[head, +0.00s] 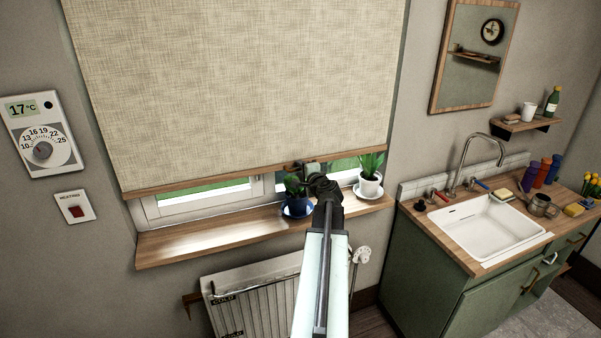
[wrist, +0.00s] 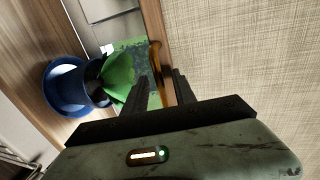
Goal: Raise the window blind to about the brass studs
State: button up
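The beige window blind (head: 235,80) hangs over most of the window, with its wooden bottom bar (head: 220,178) a little above the sill. A narrow strip of window shows below. My gripper (head: 303,171) is at the bar, right of its middle. In the wrist view the blind's fabric (wrist: 245,60) fills the right side. The wooden bar (wrist: 158,25) runs down to my gripper (wrist: 162,82), whose fingers stand apart with wood between them. Whether they press on it I cannot tell. I see no brass studs.
A plant in a blue pot (head: 297,205) stands on the wooden sill (head: 190,244) close to my gripper; a plant in a white pot (head: 370,184) is to its right. A radiator (head: 255,300) is below. A sink counter (head: 425,222) is at right.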

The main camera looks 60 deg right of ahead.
jog(key=shift+w+d+f, duration=0.1)
jog(key=shift+w+d, duration=0.15)
jog(key=shift+w, duration=0.05)
jog(key=shift+a, duration=0.1)
grip_shut()
dwell(1.0)
